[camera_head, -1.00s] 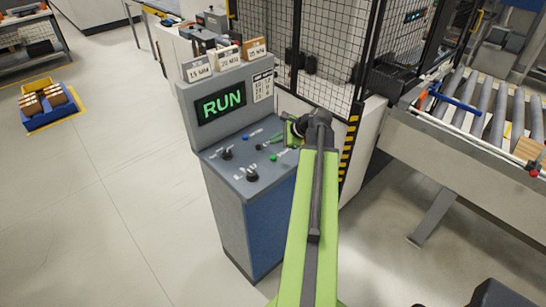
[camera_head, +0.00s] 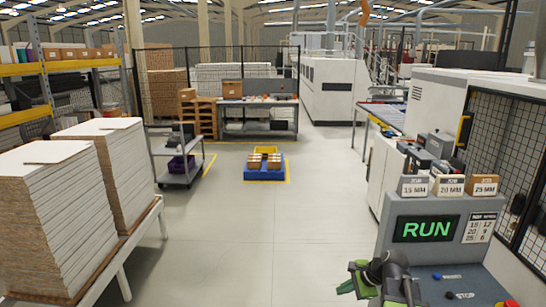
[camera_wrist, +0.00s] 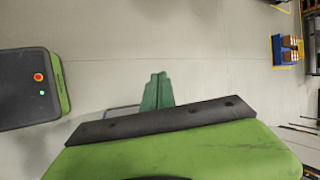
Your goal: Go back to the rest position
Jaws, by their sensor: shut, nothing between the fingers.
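My gripper shows at the bottom of the head view (camera_head: 346,286), in front of the control console's left side. In the wrist view its green fingers (camera_wrist: 157,90) are together, with nothing between them, over bare floor. The grey control console (camera_head: 400,215) stands at the lower right of the head view, and its screen reads RUN. Part of its sloped panel, with a blue and a red button, shows beside my arm. The rest of the panel is hidden or out of frame.
Stacked boards (camera_head: 50,220) stand on a rack at the left. A grey cart (camera_head: 180,160) and a blue crate with boxes (camera_head: 264,174) are farther back. A mesh fence (camera_head: 490,130) is at the right. The middle floor is clear.

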